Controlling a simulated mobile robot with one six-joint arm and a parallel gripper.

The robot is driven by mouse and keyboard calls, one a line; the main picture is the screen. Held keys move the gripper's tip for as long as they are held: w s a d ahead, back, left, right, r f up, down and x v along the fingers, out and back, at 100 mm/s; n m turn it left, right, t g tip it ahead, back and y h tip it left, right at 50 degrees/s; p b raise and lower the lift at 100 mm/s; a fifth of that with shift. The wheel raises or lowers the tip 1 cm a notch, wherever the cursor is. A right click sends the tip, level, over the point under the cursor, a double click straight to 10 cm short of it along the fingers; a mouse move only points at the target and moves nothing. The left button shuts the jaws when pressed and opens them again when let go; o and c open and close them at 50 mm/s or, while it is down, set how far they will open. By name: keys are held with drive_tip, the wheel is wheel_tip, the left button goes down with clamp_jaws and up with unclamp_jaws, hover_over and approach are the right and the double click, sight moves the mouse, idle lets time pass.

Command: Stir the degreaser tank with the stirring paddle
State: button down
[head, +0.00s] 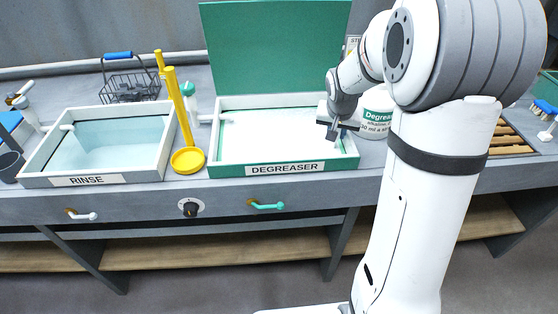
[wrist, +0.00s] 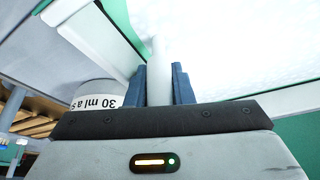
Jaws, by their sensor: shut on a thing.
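The degreaser tank (head: 225,171) stands on the bench, green with a white rim, its green lid (head: 277,45) standing open behind it. White liquid or foam (head: 260,135) fills its inside and spreads beyond my fingers in the wrist view (wrist: 230,45). My gripper (head: 336,132) is over the right part of the tank. Its blue fingers are shut on a white rod, the stirring paddle's handle (wrist: 158,75), which points toward the white liquid. The paddle's far end is not clear against the white, so I cannot tell how deep it reaches.
A white degreaser tub (head: 377,118) stands close on the tank's right, also near my fingers in the wrist view (wrist: 97,94). The rinse tank (head: 88,180), a yellow stand (head: 187,160) and a wire basket (head: 130,85) are to the left. A wooden rack (head: 508,140) lies at right.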

wheel_tip(320, 180, up, 21)
drive_tip(key=p, duration=1.3)
drive_tip(key=shift+w+d, duration=0.3)
drive_tip(key=shift+w, duration=0.05)
drive_tip(key=shift+f, duration=0.1)
idle(0.8)
